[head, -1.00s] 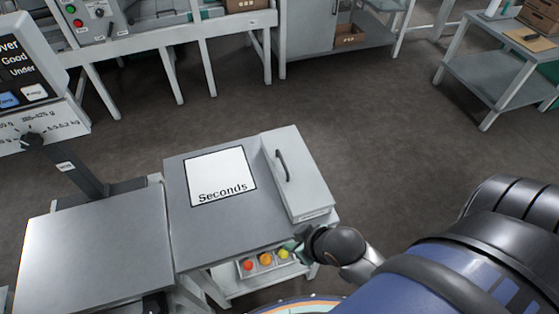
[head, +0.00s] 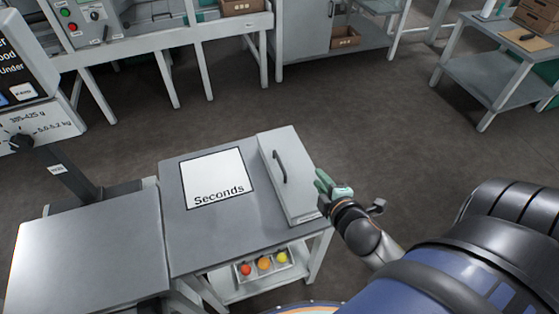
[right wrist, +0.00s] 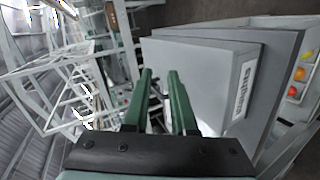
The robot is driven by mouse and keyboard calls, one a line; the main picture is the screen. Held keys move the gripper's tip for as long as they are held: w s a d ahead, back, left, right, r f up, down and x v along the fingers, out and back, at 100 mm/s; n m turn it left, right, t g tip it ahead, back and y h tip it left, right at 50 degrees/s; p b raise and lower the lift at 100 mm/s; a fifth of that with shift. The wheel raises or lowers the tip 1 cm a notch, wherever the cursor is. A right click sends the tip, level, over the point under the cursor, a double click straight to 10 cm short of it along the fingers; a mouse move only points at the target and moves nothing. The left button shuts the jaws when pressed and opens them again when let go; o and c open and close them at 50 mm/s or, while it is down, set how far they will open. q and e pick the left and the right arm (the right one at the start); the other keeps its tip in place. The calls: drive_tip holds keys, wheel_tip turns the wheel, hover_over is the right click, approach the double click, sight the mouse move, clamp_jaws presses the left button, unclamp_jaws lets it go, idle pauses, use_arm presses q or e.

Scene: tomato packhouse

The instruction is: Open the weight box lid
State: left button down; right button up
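The weight box (head: 292,177) is a light grey box at the right end of the grey table, with its lid lying shut. A dark bar handle (head: 280,166) runs along the lid's left side. In the right wrist view the box (right wrist: 200,70) shows with a label (right wrist: 243,90) on its end face. My right gripper (head: 328,183) has green fingers and is just right of the box near its front corner, apart from the handle. In the right wrist view the fingers (right wrist: 162,90) are spread with nothing seen held between them. My left gripper is out of view.
A white "Seconds" sheet (head: 217,177) lies on the table (head: 205,235) left of the box. A tray of colored tomatoes (head: 263,264) sits on the shelf below. A scale platform (head: 85,250) stands at left. Open floor (head: 400,150) lies beyond and right of the box.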

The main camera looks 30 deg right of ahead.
sight(280, 161)
drive_tip(key=n, duration=0.1)
drive_tip(key=n+t, duration=0.1)
drive_tip(key=n, duration=0.1)
drive_tip(key=shift+w+d+r+n+y, duration=0.15)
drive_tip(key=shift+w+n+y, duration=0.15)
drive_tip(key=shift+w+y, duration=0.1)
drive_tip(key=n, duration=0.1)
drive_tip(key=n+t+y, duration=0.1)
drive_tip(key=shift+w+a+n, duration=0.2)
drive_tip(key=shift+a+n, duration=0.05)
drive_tip(key=shift+n, duration=0.15)
drive_tip(key=n, duration=0.1)
drive_tip(key=n+t+y, duration=0.1)
drive_tip(key=shift+a+n, duration=0.4)
drive_tip(key=n+y, duration=0.1)
drive_tip(key=a+n, duration=0.1)
drive_tip(key=n+y, duration=0.1)
drive_tip(key=n, duration=0.1)
drive_tip(key=shift+s+a+f+y, duration=0.25)
drive_tip(key=shift+f+y, duration=0.05)
drive_tip(key=shift+f, duration=0.1)
drive_tip(key=x, duration=1.2)
drive_tip(key=shift+w+r+b, duration=0.1)
drive_tip(key=shift+w+b, duration=0.1)
drive_tip(key=shift+b, duration=0.2)
clamp_jaws()
